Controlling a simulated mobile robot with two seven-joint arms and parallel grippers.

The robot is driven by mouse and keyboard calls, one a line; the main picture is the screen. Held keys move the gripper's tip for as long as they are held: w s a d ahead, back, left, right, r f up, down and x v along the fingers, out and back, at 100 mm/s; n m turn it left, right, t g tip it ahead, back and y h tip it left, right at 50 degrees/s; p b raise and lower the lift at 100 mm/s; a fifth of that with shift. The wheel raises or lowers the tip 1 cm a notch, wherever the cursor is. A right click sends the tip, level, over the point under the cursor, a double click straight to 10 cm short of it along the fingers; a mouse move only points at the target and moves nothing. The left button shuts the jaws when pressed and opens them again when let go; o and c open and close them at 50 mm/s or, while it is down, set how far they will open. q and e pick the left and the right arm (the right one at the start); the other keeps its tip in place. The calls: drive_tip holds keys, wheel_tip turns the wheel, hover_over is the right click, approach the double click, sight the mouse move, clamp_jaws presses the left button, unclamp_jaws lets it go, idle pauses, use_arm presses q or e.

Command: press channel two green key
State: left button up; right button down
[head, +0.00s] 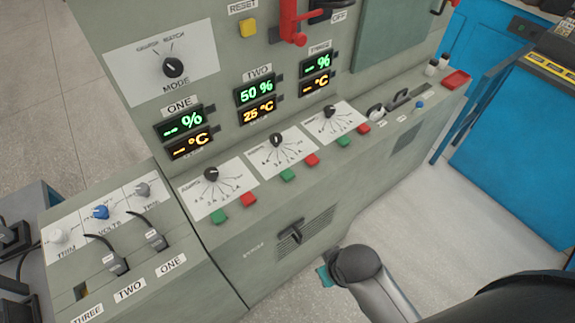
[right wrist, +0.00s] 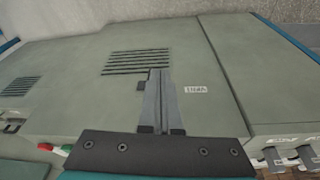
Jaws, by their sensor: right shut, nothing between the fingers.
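The channel two green key (head: 288,175) sits on the sloped console ledge, below the channel two dial (head: 276,140). The red key (head: 312,160) is just to its right. The channel two display (head: 256,92) reads 50 % and 25 °C. My right arm comes in at the lower right of the head view, low in front of the console; its fingers are hidden there. In the right wrist view my right gripper (right wrist: 158,78) is shut and empty, with the console's vented front face beyond. A red key and a green key show at that view's lower left. My left gripper is out of view.
Channel one green (head: 219,215) and red keys lie to the left, channel three green (head: 343,141) and red keys to the right. A drawer-like handle (head: 290,232) sticks out of the front face. A blue cabinet (head: 510,130) stands right; floor between is clear.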

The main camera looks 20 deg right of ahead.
drive_tip(key=w+a+r+m+t+y+p, duration=0.1)
drive_tip(key=w+r+p, duration=0.1)
drive_tip(key=w+r, duration=0.3)
drive_tip(key=w+a+r+t+p, duration=0.1)
drive_tip(key=w+r+p, duration=0.15)
drive_tip(key=r, duration=0.45)
drive_tip(key=w+d+r+m+t+y, duration=0.1)
drive_tip(key=w+m, duration=0.4)
drive_tip(key=w, duration=1.4)
drive_tip(key=shift+w+r+t+y, duration=0.25)
drive_tip(key=shift+t+y, duration=0.55)
drive_tip(key=shift+t, duration=0.3)
drive_tip(key=shift+d+f, duration=0.1)
drive_tip(key=b, duration=0.9)
hover_over(290, 177)
wheel_tip(290, 177, down, 8)
drive_tip(key=shift+r, duration=0.15)
drive_tip(key=shift+w+f, duration=0.1)
drive_tip(key=shift+f, duration=0.4)
drive_tip(key=shift+f, duration=0.15)
